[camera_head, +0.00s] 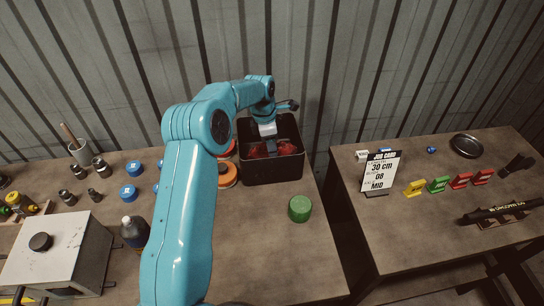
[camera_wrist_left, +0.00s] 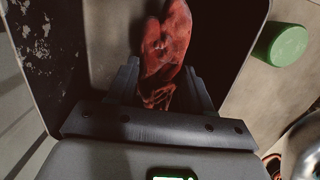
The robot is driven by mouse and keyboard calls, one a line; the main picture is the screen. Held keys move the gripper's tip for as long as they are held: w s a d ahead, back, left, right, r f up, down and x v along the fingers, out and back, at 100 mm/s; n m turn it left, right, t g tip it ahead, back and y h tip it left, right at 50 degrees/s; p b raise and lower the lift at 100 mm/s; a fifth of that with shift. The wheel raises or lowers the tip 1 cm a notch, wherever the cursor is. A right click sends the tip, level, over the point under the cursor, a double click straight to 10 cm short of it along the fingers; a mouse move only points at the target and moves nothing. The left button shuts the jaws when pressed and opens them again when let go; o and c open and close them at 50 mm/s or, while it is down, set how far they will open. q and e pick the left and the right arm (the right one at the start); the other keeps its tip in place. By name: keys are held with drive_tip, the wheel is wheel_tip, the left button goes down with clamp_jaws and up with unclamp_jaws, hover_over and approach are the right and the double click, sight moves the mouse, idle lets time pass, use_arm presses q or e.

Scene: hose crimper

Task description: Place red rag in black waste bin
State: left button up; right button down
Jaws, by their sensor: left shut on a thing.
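The red rag (camera_head: 287,148) is inside the opening of the black waste bin (camera_head: 272,172), below its rim. In the left wrist view the rag (camera_wrist_left: 168,42) hangs crumpled between the fingers of my left gripper (camera_wrist_left: 163,88), which is shut on it. The bin's dark walls (camera_wrist_left: 222,38) stand on both sides of the gripper there. In the head view my left gripper (camera_head: 268,143) points down into the bin, and its fingertips are mostly hidden. Whether the rag touches the bin floor is unclear. My right gripper is not in view.
A green round container (camera_head: 300,208) stands just in front of the bin. An orange disc (camera_head: 228,176) lies left of it, partly behind my left arm. A job card (camera_head: 380,174) stands on the right table (camera_head: 410,240), beyond a gap. Blue caps and dark fittings lie at left.

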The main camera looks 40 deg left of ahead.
sight(264, 144)
use_arm(q)
drive_tip(key=shift+s+f, duration=0.1)
drive_tip(key=shift+f, duration=0.65)
drive_tip(key=shift+s+a+f, duration=0.25)
drive_tip(key=shift+s+f, duration=0.05)
drive_tip(key=shift+f, duration=0.3)
drive_tip(key=f, duration=0.4)
drive_tip(key=shift+w+d+b, duration=0.2)
drive_tip(key=shift+w+b, duration=0.15)
drive_tip(key=shift+s+a+r, duration=0.1)
drive_tip(key=shift+s+a, duration=0.05)
drive_tip(key=shift+s, duration=0.15)
drive_tip(key=o, duration=1)
drive_tip(key=shift+w+f, duration=0.2)
drive_tip(key=shift+w, duration=0.05)
drive_tip(key=shift+s+r, duration=0.15)
drive_tip(key=shift+r, duration=0.05)
drive_tip(key=r, duration=0.7)
drive_tip(key=s+a+r, duration=0.1)
drive_tip(key=r, duration=0.2)
drive_tip(key=shift+r+p, duration=0.25)
drive_tip(key=shift+p, duration=0.1)
drive_tip(key=shift+r, duration=0.6)
drive_tip(key=shift+s+r, duration=0.1)
drive_tip(key=shift+s, duration=0.05)
